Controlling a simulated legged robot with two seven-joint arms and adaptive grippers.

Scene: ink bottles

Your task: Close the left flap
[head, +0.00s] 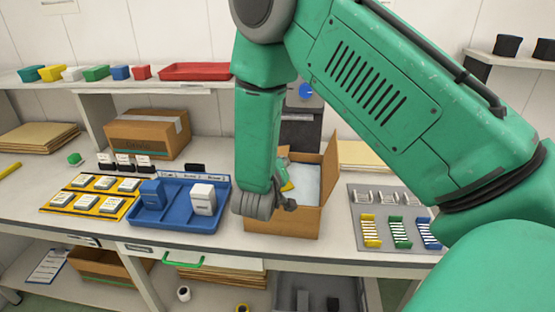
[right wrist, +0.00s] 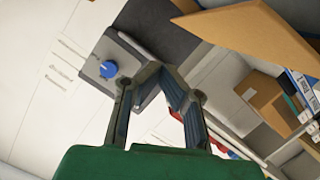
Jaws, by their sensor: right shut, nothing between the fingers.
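An open cardboard box (head: 282,222) stands on the bench near the middle in the head view. Its right flap (head: 330,168) stands up, and something pale lies inside. My right forearm hangs in front of the box's left side and hides the left flap there. In the right wrist view a tan cardboard flap (right wrist: 255,35) shows at upper right, apart from the fingers; it appears to be the left flap, raised. My right gripper (right wrist: 165,75) is shut and empty, its fingers toward the back wall. My left gripper is not in view.
A blue tray (head: 178,222) with two small boxes stands just left of the open box. A yellow tray (head: 60,206) lies further left, with a closed carton (head: 147,134) behind. A grey device with a blue knob (head: 305,91) stands behind. A grey tray (head: 372,196) lies to the right.

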